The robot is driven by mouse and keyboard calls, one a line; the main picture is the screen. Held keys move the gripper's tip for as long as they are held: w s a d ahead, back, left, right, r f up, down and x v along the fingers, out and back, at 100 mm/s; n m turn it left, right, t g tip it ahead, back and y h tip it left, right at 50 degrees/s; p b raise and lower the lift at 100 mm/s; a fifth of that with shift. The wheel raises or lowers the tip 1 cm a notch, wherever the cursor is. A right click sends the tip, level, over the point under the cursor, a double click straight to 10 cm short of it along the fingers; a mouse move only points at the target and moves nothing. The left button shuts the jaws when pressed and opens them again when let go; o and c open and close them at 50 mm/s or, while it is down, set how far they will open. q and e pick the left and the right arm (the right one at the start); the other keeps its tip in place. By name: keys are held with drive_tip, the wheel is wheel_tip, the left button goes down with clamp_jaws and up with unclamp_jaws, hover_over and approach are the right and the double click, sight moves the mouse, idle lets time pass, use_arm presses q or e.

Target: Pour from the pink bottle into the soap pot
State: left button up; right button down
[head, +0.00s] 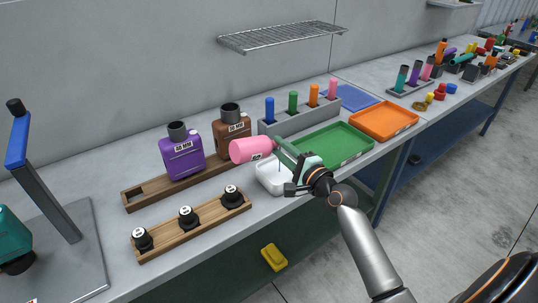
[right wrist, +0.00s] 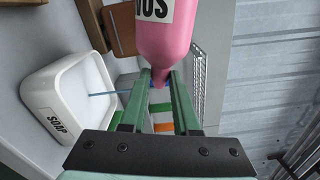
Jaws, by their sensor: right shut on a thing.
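The pink bottle (head: 248,150) is tipped onto its side above the bench, its neck end toward my right gripper (head: 285,153). The right gripper is shut on the bottle near its neck; the pink body also shows between the green fingers in the right wrist view (right wrist: 167,35). The white soap pot (head: 270,182) stands on the bench below the neck, marked SOAP in the right wrist view (right wrist: 48,102). The bottle's mouth is mostly hidden by the fingers. My left gripper is out of view.
Purple (head: 182,157) and brown (head: 231,130) bottles stand in a wooden rack left of the pot. A wooden strip with black knobs (head: 188,218) lies in front. Green (head: 335,147) and orange (head: 383,121) trays lie to the right. A wire shelf (head: 280,37) hangs above.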

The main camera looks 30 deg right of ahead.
drive_tip(key=shift+d, duration=0.1)
idle(0.4)
drive_tip(key=shift+f+n, duration=0.1)
drive_tip(key=shift+n, duration=0.7)
drive_tip(key=shift+n+b, duration=0.35)
drive_tip(key=shift+n, duration=0.85)
drive_tip(key=shift+r, duration=0.2)
